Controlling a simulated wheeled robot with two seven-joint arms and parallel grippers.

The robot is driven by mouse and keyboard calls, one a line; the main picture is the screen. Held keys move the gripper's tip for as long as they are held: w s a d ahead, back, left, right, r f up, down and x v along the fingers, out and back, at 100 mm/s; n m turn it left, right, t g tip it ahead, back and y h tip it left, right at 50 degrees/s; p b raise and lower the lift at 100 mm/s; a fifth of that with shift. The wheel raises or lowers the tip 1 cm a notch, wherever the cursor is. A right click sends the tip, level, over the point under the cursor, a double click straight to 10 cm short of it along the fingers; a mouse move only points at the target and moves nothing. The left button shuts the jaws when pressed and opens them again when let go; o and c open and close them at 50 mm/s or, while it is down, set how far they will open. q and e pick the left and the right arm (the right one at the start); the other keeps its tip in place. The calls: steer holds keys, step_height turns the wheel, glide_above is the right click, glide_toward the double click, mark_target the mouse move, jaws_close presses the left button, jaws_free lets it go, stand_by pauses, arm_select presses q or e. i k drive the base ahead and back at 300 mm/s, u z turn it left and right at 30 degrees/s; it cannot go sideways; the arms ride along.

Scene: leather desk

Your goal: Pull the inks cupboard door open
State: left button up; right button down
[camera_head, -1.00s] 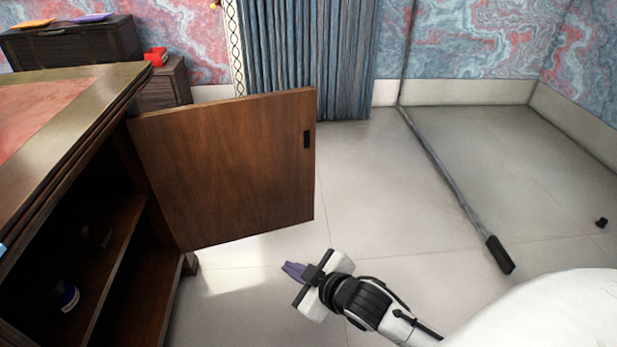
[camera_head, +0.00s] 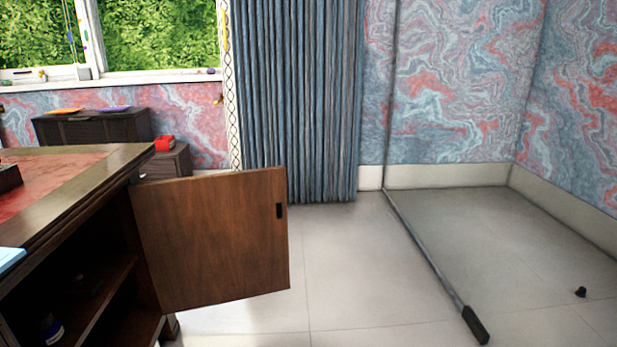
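The cupboard door (camera_head: 210,240) is a brown wooden panel with a small dark handle recess (camera_head: 279,210) near its free edge. It stands swung wide open, out to the right from the desk cupboard (camera_head: 95,285). Inside the open cupboard is a shelf, with a dark bottle (camera_head: 50,330) with a pale label at the lower left and small dim items on the shelf. Neither of my grippers shows in this view, and nothing is seen touching the door.
The red-topped desk (camera_head: 70,180) is above the cupboard at the left. A blue curtain (camera_head: 300,100) hangs behind the door. A long dark-ended pole (camera_head: 430,255) slants down at the right.

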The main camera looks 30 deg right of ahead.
mark_target(213, 239)
steer(key=z, duration=0.8)
steer(key=i, duration=0.8)
steer(key=z, duration=0.75)
steer(key=i, duration=1.15)
steer(key=u, duration=0.4)
